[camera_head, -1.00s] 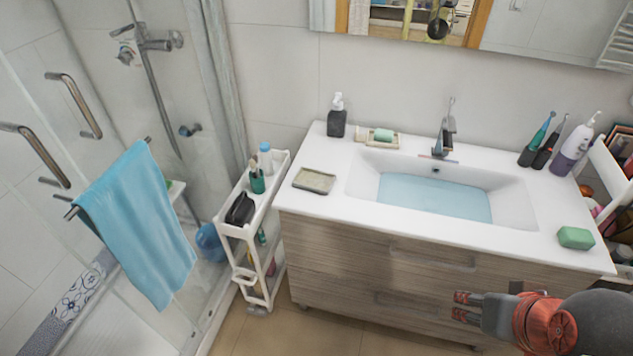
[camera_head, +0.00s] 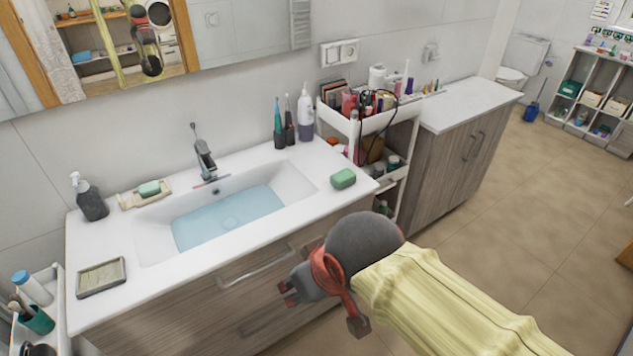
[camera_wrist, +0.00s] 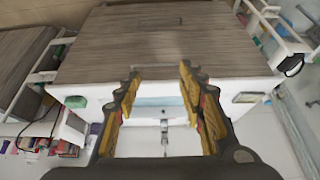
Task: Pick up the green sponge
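The green sponge (camera_head: 343,179) is a small block lying on the white counter, near its front right corner, right of the sink. It also shows at the left in the wrist view (camera_wrist: 76,101). A second, smaller green block (camera_head: 149,189) lies in a dish (camera_head: 129,202) behind the sink's left end. My gripper (camera_head: 290,292) is in front of the drawers, below the counter top and apart from the sponge. In the wrist view its fingers (camera_wrist: 160,80) are spread, with nothing between them.
The sink (camera_head: 283,185) holds water. A rectangular tray (camera_head: 86,291) lies at the counter's left front. Dark toothbrush holders and a white-purple bottle (camera_head: 305,115) stand behind the sponge. A white cart (camera_head: 411,115) full of cosmetics is close on the right. Open floor (camera_head: 500,200) lies further right.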

